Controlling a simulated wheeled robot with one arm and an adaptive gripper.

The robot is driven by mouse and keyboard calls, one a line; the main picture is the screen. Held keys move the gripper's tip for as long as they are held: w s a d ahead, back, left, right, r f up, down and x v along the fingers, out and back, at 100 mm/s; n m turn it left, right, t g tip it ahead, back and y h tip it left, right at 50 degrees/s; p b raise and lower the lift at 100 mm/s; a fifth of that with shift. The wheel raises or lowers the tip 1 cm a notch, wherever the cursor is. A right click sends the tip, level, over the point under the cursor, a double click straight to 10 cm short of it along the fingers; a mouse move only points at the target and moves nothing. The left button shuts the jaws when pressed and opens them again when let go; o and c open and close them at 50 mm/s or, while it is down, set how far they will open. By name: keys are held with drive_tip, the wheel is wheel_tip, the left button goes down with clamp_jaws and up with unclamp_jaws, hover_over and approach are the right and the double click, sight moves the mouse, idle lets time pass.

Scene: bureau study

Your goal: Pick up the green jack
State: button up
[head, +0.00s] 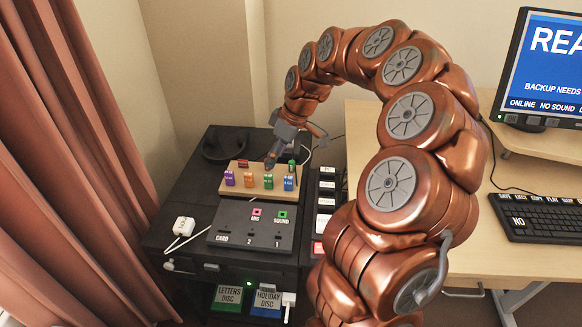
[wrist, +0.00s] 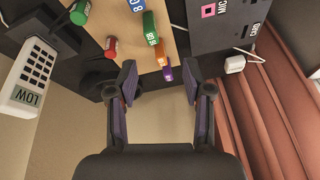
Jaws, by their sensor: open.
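The green jack (head: 292,165) appears as a small green cylinder at the back right of a wooden board (head: 226,184). My gripper (head: 296,150) is above the back of the board, close to the jack. In the wrist view my gripper (wrist: 158,82) is open and empty, with the jack outside its fingers, up and to the left. A red jack (wrist: 111,45) lies nearer the left finger; the red jack (head: 243,164) is at the board's back left.
Purple (head: 229,178), orange (head: 249,180), green (head: 268,181) and blue (head: 289,182) labelled blocks line the board's front. A black panel (head: 250,241) with MIC and SOUND sockets stands before it. A keypad device reading LOW (wrist: 30,78) is left in the wrist view. Red curtains (head: 60,150) hang at left.

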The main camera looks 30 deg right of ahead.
hover_over(293, 162)
drive_tip(key=s+d, duration=0.1)
drive_tip(key=s, duration=0.1)
wheel_tip(293, 162, down, 4)
drive_tip(key=shift+d+f+t+h, duration=0.1)
drive_tip(key=shift+d+t+h, duration=0.2)
drive_tip(key=shift+t, duration=0.2)
drive_tip(key=shift+x, duration=3.7)
drive_tip(key=shift+a, duration=0.1)
drive_tip(key=shift+c, duration=0.3)
drive_tip(key=c, duration=0.8)
